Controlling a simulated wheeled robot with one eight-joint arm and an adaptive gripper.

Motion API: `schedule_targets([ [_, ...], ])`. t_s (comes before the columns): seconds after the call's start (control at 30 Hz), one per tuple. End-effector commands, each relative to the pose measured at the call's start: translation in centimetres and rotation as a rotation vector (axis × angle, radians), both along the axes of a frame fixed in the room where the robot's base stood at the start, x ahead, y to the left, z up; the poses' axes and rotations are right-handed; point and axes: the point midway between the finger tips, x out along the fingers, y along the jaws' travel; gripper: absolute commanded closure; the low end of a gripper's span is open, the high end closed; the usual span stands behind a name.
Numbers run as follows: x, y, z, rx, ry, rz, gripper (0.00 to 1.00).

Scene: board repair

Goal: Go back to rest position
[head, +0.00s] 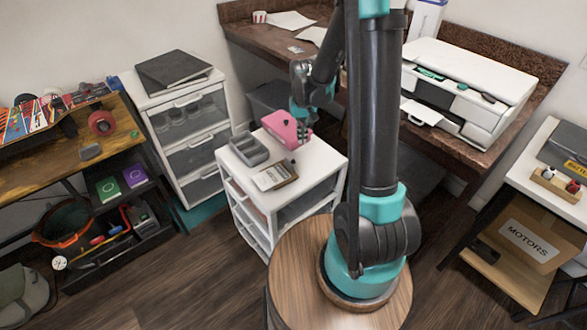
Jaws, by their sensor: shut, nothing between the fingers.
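My arm rises from the round wooden-topped base and bends back down at the upper middle. My gripper (304,136) is small in the head view, above the white drawer cart (322,170). Its fingers appear shut, with nothing seen between them. It overlaps the right end of a pink object (283,127) in the picture; I cannot tell whether they touch.
A grey tray (249,150) and a small boxed item (274,177) lie on the cart. A white printer (470,88) sits on the brown desk (300,47) behind. A taller drawer unit (188,125) and workbench (70,150) stand left. A MOTORS box (527,240) sits right.

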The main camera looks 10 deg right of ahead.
Motion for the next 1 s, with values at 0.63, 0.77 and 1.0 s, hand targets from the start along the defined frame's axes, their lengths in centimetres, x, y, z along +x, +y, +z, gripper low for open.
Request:
schedule_targets([
  [0.63,-1.0,-0.6,0.9,0.003,-0.018,-0.004,1.00],
  [0.77,-2.9,-1.6,2.3,0.009,-0.054,-0.011,1.00],
  [1.0,-7.2,-3.6,4.6,0.017,-0.134,-0.026,1.00],
])
